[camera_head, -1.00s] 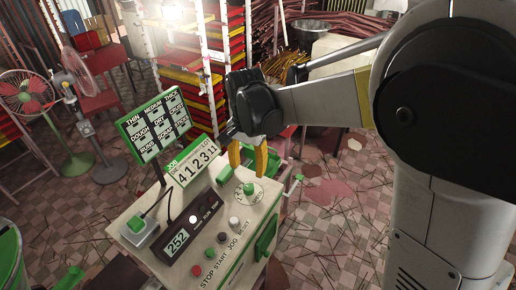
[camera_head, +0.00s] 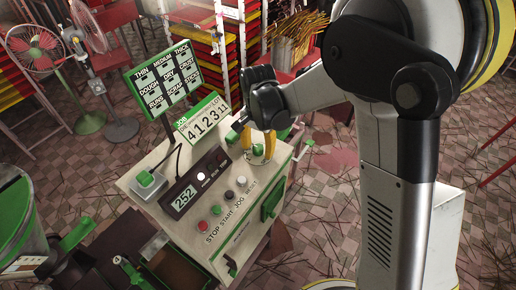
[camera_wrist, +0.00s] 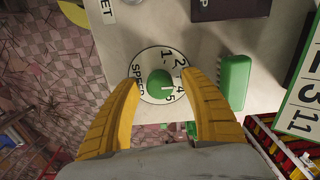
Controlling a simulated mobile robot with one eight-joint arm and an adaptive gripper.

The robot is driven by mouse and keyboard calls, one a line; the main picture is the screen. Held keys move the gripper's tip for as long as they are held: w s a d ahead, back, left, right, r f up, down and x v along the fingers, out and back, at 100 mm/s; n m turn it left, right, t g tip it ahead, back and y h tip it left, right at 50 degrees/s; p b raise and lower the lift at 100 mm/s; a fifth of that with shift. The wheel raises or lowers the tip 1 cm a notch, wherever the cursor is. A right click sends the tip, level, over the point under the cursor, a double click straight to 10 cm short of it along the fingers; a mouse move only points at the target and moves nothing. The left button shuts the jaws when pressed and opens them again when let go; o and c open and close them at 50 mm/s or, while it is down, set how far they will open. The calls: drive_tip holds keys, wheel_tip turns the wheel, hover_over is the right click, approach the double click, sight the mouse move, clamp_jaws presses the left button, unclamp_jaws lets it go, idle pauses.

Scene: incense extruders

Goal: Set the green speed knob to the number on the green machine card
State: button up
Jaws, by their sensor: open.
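The green speed knob (camera_wrist: 159,82) sits on a white round dial marked SPEED in the wrist view. Its white mark points right, near the 4 and 5; the 3 is not clearly readable. My gripper (camera_wrist: 160,74) is open, with one yellow finger on each side of the knob. I cannot tell whether either finger touches it. In the head view my gripper (camera_head: 258,145) is down at the panel, mostly covering the dial. The green-topped JOB card (camera_head: 207,120) stands behind the panel and reads 4 1 2 3 11; its small headings are hard to read.
A green block (camera_wrist: 234,82) stands beside the dial. STOP (camera_head: 204,225), START, JOG and RESET buttons line the panel's front. A green-framed chart (camera_head: 161,82) stands behind. Fans and stacked trays fill the background.

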clamp_jaws()
drive_tip(key=shift+n, duration=0.3)
drive_tip(key=n+b, duration=0.1)
drive_tip(key=n, duration=0.1)
drive_tip(key=shift+n+b, duration=0.3)
drive_tip(key=shift+n, duration=0.1)
drive_tip(key=n+b, duration=0.1)
drive_tip(key=n, duration=0.2)
drive_tip(key=shift+n, duration=0.3)
drive_tip(key=n+b, duration=0.1)
drive_tip(key=n, duration=0.2)
drive_tip(key=shift+n, duration=0.3)
drive_tip(key=shift+n+b, duration=0.35)
drive_tip(key=shift+n, duration=1.25)
